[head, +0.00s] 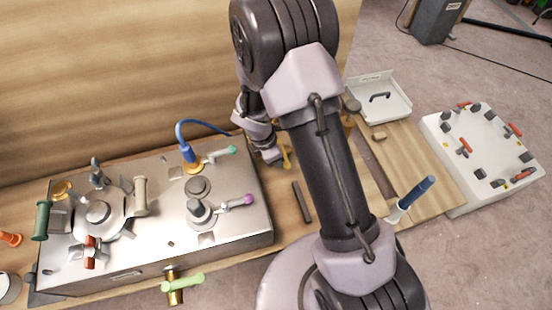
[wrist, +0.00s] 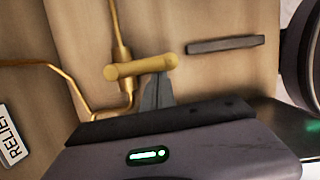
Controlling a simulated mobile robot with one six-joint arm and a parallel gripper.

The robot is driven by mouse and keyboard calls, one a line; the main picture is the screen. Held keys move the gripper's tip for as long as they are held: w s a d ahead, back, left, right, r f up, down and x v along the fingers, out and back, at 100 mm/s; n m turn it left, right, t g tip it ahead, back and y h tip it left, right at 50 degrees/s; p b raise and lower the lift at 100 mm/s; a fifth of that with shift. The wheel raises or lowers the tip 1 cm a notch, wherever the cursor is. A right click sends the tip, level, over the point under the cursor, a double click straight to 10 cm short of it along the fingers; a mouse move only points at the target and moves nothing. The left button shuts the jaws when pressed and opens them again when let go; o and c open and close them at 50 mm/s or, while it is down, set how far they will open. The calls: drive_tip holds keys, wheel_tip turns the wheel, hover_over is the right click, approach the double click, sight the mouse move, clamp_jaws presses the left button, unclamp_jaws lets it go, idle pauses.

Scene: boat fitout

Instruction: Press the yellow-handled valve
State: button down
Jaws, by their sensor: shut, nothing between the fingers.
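The yellow-handled valve (wrist: 140,67) shows in the wrist view as a yellow bar handle on a brass pipe fitting. In the head view a small part of the yellow handle (head: 287,157) shows beside my gripper, on the wooden bench right of the metal box. My gripper (wrist: 158,82) is shut and empty. Its fingertips reach the lower edge of the handle, near its right end, in the wrist view. I cannot tell whether they touch it. In the head view my gripper (head: 276,157) points down at the handle, and my arm hides part of the bench.
A dark bar (head: 302,202) lies nearby. A RELIEF label (wrist: 13,135) and brass pipes (wrist: 68,78) show. A white panel (head: 450,150) stands right.

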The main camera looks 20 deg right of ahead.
drive_tip(key=shift+d, duration=0.1)
drive_tip(key=shift+s+d+n, duration=0.25)
drive_tip(key=shift+d+n, duration=0.25)
drive_tip(key=shift+n, duration=0.5)
drive_tip(key=d+n+t, duration=0.1)
drive_tip(key=d+n, duration=0.1)
drive_tip(key=shift+n, duration=0.4)
drive_tip(key=d+n, duration=0.1)
drive_tip(key=n, duration=0.2)
drive_tip(key=d+n+t+y, duration=0.1)
drive_tip(key=shift+w+d+n, duration=0.3)
drive_tip(key=shift+d, duration=0.05)
drive_tip(key=n, duration=0.1)
drive_tip(key=w+d+n, duration=0.1)
drive_tip(key=n, duration=0.1)
drive_tip(key=d+n+y+p, duration=0.1)
drive_tip(key=shift+w+d+r, duration=0.1)
drive_tip(key=shift+w, duration=0.2)
drive_tip(key=shift+w+d+n+t+p, duration=0.35)
drive_tip(key=shift+w+n+p, duration=0.2)
drive_tip(key=shift+n+p, duration=0.5)
drive_tip(key=shift+w+d+n+y+p, duration=0.3)
drive_tip(key=shift+w+n+y+p, duration=0.15)
drive_tip(key=shift+n, duration=0.6)
drive_tip(key=shift+w, duration=0.1)
